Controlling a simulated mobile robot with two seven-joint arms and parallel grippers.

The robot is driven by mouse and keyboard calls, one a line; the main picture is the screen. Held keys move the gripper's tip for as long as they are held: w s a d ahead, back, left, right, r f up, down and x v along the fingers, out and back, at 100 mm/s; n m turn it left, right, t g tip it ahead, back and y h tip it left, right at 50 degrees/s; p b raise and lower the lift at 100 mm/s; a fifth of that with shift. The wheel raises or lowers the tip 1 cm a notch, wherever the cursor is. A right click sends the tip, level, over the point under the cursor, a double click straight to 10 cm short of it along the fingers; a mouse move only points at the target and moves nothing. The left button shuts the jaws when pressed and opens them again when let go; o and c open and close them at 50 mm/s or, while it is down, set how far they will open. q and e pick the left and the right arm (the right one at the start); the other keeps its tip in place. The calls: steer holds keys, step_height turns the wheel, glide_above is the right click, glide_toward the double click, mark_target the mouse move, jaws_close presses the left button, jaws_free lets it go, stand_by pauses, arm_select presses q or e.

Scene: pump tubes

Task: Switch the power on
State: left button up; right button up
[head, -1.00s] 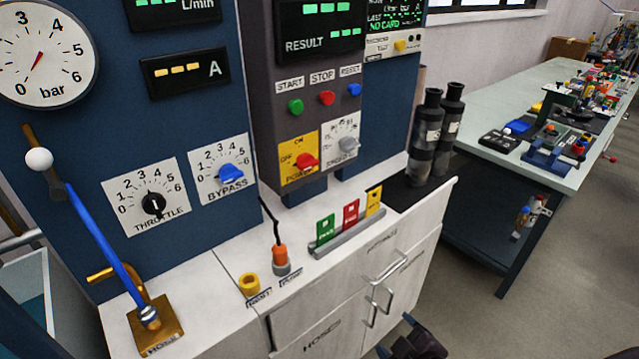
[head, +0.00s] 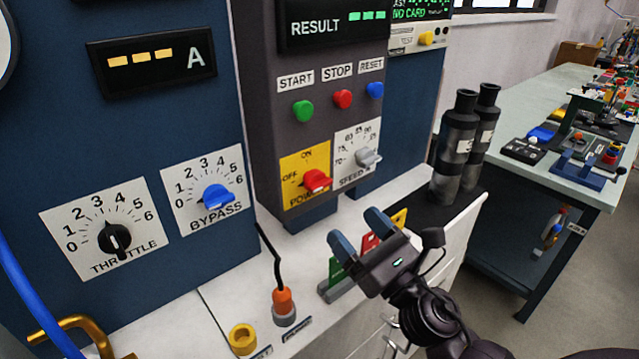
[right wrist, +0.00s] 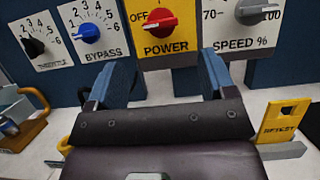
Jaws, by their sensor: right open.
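The red power knob (head: 317,181) sits on a yellow plate (head: 296,166) marked OFF and ON, low on the grey control panel. In the right wrist view the red knob (right wrist: 160,22) is at the top, just beyond the fingertips and roughly centred between them; I cannot tell exactly where it points. My right gripper (head: 359,232) is open and empty, with blue fingers, in front of the panel and below the knob. It also shows in the right wrist view (right wrist: 164,75). My left gripper is not in view.
The grey speed knob (head: 368,158) is right of the power knob. Green start (head: 303,111), red stop (head: 342,99) and blue reset (head: 375,90) buttons are above. Upright coloured cards, partly hidden by my gripper, stand below. Black cylinders (head: 457,150) stand at right.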

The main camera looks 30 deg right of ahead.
mark_target(319, 182)
steer(key=p+x, duration=0.1)
steer(key=x, duration=0.1)
steer(key=p+x, duration=0.1)
steer(key=x, duration=0.2)
steer(key=shift+r, duration=0.4)
steer(key=x, duration=0.1)
steer(key=p+x, duration=0.1)
steer(key=x, duration=0.1)
steer(key=shift+w+f, duration=0.1)
steer(key=shift+w, duration=0.3)
steer(key=shift+w+a+p, duration=0.1)
steer(key=shift+w+p, duration=0.2)
steer(key=shift+w, duration=0.45)
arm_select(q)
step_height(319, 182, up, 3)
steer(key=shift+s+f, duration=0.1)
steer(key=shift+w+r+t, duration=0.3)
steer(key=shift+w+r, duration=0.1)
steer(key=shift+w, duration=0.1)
arm_select(e)
steer(key=c, duration=0.9)
